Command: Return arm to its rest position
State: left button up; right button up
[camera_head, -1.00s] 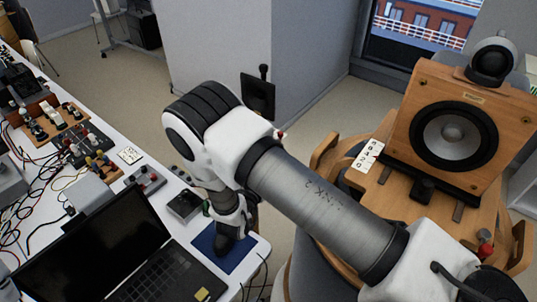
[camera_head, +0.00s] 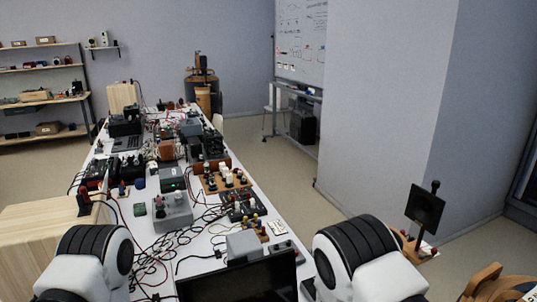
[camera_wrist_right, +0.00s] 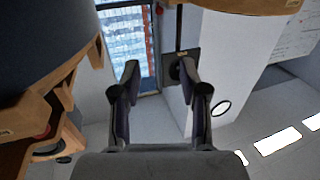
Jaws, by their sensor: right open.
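My right gripper (camera_wrist_right: 158,85) shows in the right wrist view with its two dark fingers spread apart and nothing between them. The right wrist view is tilted, with ceiling lights, a window and a wall behind the fingers. In the head view my right arm's white and black joint (camera_head: 357,255) stands at the bottom, right of the middle, and hides part of the table. My left arm's joint (camera_head: 90,265) stands at the bottom left. Neither gripper shows in the head view.
A long white table (camera_head: 195,243) carries cables, several electronic boxes and a dark laptop screen (camera_head: 240,280) close to my right arm. A black panel on a stand (camera_head: 426,208) is right of that arm. Wooden parts (camera_wrist_right: 75,85) fill the wrist view's left side.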

jog(key=s+f+n+g+y+b, duration=0.1)
jog(key=s+f+n+g+y, duration=0.2)
jog(key=s+f, duration=0.45)
jog(key=s+f+n+g+y+b, duration=0.1)
jog(key=s+f+n+y, duration=0.25)
jog(key=f+y, duration=0.45)
pick_arm(q)
jog(key=f+b, duration=0.1)
jog(key=f, duration=0.2)
jog(key=shift+s+a+f+b, duration=0.15)
jog(key=shift+a+f+b, duration=0.05)
jog(key=shift+f+b, duration=0.2)
pick_arm(e)
jog(key=s+a+f+n+g+y, duration=0.1)
jog(key=s+a+f+g, duration=0.1)
jog(key=s, duration=0.8)
jog(key=s+a+f+n+g+y, duration=0.2)
jog(key=s+f+g, duration=0.3)
jog(key=s, duration=0.5)
jog(key=shift+a+f, duration=0.2)
jog(key=shift+a, duration=0.3)
